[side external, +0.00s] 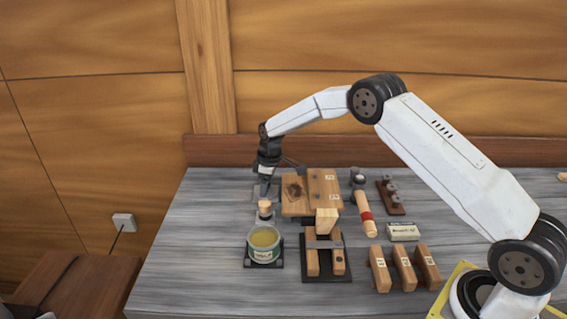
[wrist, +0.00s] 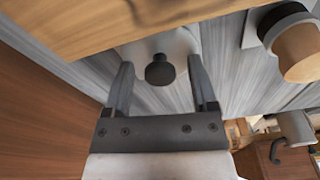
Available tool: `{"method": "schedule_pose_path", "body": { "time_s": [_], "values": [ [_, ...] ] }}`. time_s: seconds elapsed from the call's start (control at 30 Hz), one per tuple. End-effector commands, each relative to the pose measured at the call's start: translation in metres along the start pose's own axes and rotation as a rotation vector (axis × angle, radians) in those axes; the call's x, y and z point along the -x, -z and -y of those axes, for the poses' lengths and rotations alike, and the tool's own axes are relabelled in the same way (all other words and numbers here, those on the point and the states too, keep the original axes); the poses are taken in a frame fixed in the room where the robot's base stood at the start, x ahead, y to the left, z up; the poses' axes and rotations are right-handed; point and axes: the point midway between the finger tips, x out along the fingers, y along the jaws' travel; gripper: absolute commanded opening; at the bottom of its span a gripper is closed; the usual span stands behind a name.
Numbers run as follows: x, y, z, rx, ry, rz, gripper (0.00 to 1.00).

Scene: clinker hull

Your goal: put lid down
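The lid (wrist: 155,46) is a pale grey disc with a black knob (wrist: 160,70) in the wrist view; its far part is hidden behind a wooden edge. My gripper (wrist: 160,75) is open, one finger on each side of the knob, with a visible gap on both sides. In the side view my gripper (side external: 266,180) points down at the left part of the bench, low over a pale grey patch; the lid is too small to make out there. An open tin (side external: 264,252) with yellowish contents stands in front on a dark base.
A wooden block piece (side external: 312,190) is close on the right of my gripper. A pale cylinder with a wooden top (side external: 265,208) stands between gripper and tin. The bench's left side is clear.

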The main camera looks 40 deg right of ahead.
Motion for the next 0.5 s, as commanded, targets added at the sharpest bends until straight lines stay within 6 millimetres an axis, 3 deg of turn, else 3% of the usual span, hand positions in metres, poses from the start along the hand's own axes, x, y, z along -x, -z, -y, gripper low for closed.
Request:
{"method": "schedule_pose_path", "body": {
  "time_s": [0.27,0.5],
  "values": [
    [0.002,0.000,0.000,0.000,-0.001,-0.001,0.74],
    [0.016,0.001,-0.001,0.000,-0.001,-0.002,0.74]
  ]
}}
